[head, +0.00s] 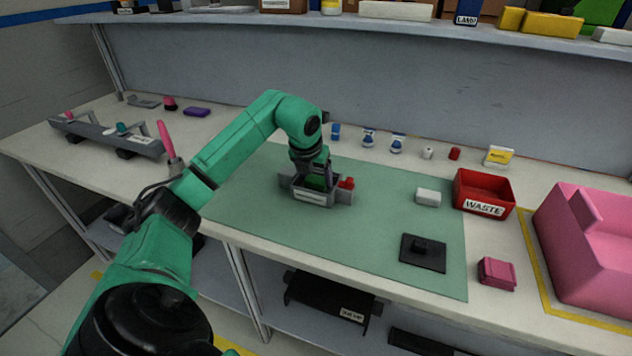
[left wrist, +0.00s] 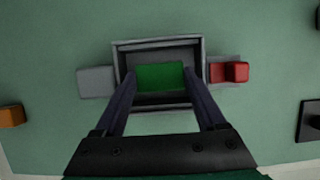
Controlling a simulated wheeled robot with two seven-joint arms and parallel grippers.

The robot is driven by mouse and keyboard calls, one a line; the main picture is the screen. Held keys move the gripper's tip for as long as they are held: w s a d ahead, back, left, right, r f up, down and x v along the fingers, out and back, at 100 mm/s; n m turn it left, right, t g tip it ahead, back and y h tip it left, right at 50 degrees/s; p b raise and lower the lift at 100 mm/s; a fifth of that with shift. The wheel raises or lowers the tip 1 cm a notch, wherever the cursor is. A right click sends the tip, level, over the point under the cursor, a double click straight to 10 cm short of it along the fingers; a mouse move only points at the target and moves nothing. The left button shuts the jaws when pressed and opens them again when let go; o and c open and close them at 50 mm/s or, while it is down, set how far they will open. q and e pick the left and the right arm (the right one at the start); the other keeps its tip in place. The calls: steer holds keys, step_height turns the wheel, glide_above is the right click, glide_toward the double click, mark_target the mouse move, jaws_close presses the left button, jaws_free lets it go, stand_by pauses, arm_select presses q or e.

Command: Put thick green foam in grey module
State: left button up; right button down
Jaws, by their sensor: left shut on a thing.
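The grey module (head: 313,198) is an open box with side tabs on the green mat (head: 377,224). It also shows in the left wrist view (left wrist: 158,46). The green foam (left wrist: 160,76) is a block between the fingers of my left gripper (left wrist: 159,80), which is shut on it. In the left wrist view the foam lies within the outline of the module's opening. In the head view the foam (head: 315,183) is at the module's opening, partly hidden by my gripper. I cannot tell whether it touches the floor of the box. My right gripper is not in view.
A red part (head: 347,183) sits on the module's right tab. A white block (head: 428,197), a black plate (head: 423,253) and a red waste bin (head: 484,192) are to the right. Small bottles (head: 369,138) stand behind. The mat in front is clear.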

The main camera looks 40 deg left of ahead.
arm_select(q)
steer(key=shift+f, duration=0.55)
steer(key=shift+f, duration=0.2)
steer(key=o, duration=1)
steer(key=shift+r, duration=0.1)
steer(key=shift+r, duration=0.35)
steer(key=v, duration=1.1)
steer(key=shift+s+d+r, duration=0.1)
steer(key=shift+s+r, duration=0.1)
steer(key=shift+r, duration=0.05)
